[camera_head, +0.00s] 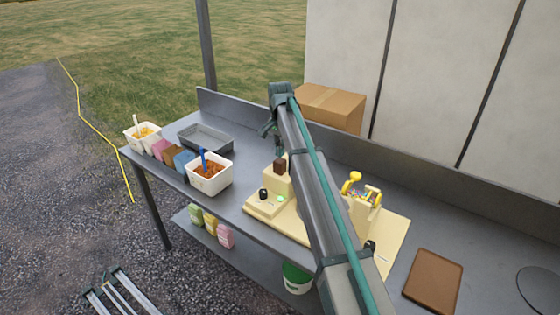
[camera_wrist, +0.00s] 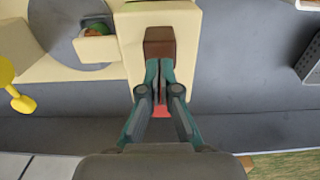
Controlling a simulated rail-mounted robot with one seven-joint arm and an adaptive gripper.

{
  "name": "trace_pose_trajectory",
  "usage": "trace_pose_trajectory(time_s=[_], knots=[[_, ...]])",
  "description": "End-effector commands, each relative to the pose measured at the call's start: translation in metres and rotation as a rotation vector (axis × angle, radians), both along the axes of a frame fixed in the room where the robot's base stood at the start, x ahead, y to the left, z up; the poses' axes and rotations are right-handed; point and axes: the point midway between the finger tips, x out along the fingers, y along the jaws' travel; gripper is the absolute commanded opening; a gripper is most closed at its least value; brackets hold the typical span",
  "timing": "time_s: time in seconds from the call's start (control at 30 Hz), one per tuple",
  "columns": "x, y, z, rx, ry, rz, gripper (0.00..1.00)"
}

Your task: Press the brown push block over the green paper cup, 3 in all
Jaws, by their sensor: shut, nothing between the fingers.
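The brown push block (camera_head: 280,166) stands on top of a cream dispenser housing (camera_head: 276,182). It also shows in the wrist view (camera_wrist: 159,36), at the fingertips. My gripper (camera_head: 279,152) is shut and empty. In the wrist view its closed fingertips (camera_wrist: 158,64) are at the block's near edge; I cannot tell whether they touch it. A small green spot (camera_head: 282,198) shows low at the front of the housing. In the wrist view a small cream holder beside the housing contains something green and orange (camera_wrist: 97,29). I cannot tell clearly whether this is the green paper cup.
Two white tubs of sweets (camera_head: 209,182), coloured packs (camera_head: 172,155) and a grey tray (camera_head: 205,138) stand to the left. A yellow-handled device (camera_head: 360,195) and brown board (camera_head: 433,281) are to the right. A cardboard box (camera_head: 330,108) is behind.

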Motion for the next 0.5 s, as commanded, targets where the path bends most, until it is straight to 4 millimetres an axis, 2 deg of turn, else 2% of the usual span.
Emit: trace_pose_trajectory(time_s=[0.5], knots=[[0.0,0.0,-0.017,0.0,0.0,0.0,0.0]])
